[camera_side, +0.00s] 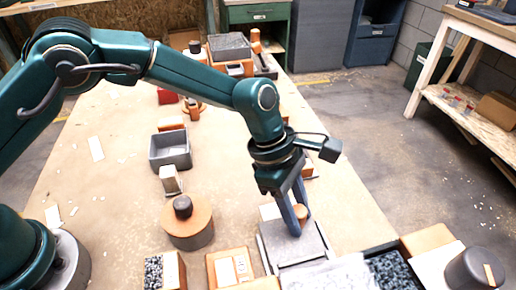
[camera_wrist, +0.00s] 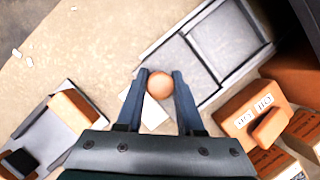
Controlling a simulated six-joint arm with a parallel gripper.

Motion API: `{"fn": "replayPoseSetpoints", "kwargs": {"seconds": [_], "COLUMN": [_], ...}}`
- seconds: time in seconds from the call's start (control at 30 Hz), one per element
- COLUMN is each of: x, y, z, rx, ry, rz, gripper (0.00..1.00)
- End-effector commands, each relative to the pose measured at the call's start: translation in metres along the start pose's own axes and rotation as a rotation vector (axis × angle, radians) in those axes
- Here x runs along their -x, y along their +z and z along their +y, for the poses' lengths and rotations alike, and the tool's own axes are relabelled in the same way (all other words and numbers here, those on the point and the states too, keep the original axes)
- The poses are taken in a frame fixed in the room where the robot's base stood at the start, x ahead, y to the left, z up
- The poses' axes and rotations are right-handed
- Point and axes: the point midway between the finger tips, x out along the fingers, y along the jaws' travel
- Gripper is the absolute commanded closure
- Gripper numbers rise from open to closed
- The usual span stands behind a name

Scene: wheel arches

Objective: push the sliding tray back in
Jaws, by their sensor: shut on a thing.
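The sliding tray (camera_side: 298,248) is a grey flat panel in a pale frame, below my gripper in the side view. In the wrist view the grey tray (camera_wrist: 182,64) runs up to the right, with a second grey panel beyond it. A round tan knob (camera_wrist: 160,86) sits at the tray's near end, and it also shows in the side view (camera_side: 301,212). My gripper (camera_wrist: 160,73) points down with its two blue fingers on either side of the knob, shut on it. In the side view the fingers (camera_side: 297,225) partly hide the knob. How the knob joins the tray is hidden.
An orange block with white labels (camera_wrist: 250,115) stands right of the tray in the wrist view. A round wooden-topped piece (camera_side: 187,224) and a grey open bin (camera_side: 170,150) stand to the left. Bins of dark chips (camera_side: 392,271) lie at front right. Bare table lies behind the tray.

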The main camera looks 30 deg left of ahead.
Motion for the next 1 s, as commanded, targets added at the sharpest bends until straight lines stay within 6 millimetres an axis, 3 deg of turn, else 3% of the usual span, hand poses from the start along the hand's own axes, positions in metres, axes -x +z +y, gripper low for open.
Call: {"fn": "replayPoseSetpoints", "kwargs": {"seconds": [0.3,0.73,0.77,0.8,1.0], "x": [-0.018,-0.022,-0.022,-0.022,-0.022], "y": [0.046,0.055,0.055,0.055,0.054], "z": [-0.050,-0.061,-0.061,-0.060,-0.059], "rx": [-0.007,-0.002,-0.002,-0.002,-0.001], "ry": [-0.003,-0.005,-0.006,-0.005,-0.002], "rz": [0.000,-0.003,-0.003,-0.003,-0.002], "gripper": [1.00,1.00,0.52,0.37,0.33]}}
